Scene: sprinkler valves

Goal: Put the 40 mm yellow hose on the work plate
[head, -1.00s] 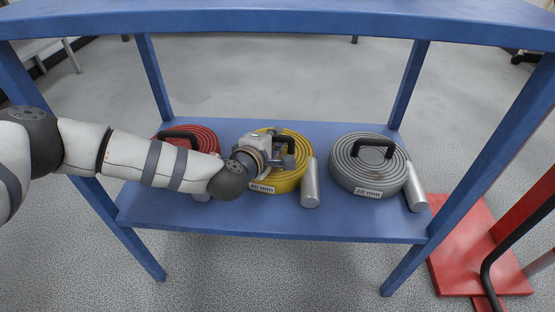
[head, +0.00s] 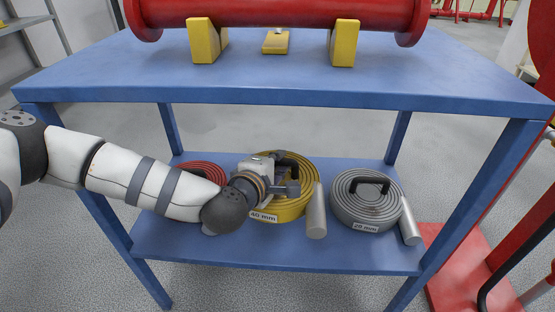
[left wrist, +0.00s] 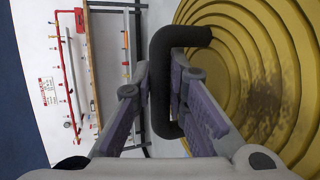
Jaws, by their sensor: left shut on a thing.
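The yellow hose (head: 290,211) is a flat coil with a "40 mm" label and a black carry handle. It lies on the lower shelf (head: 230,250) between the red and grey hoses. My left gripper (head: 292,180) reaches over it from the left and hides part of the coil. In the left wrist view its fingers (left wrist: 158,85) are shut on the black handle (left wrist: 160,100), with the yellow coil (left wrist: 255,70) to the right. The hose looks to be resting on the shelf. I cannot pick out the work plate. My right gripper is out of view.
The blue table top (head: 300,85) lies above the shelf and holds a red pipe (head: 275,12) on yellow supports (head: 343,45). A red hose (head: 205,170) is partly behind my arm.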

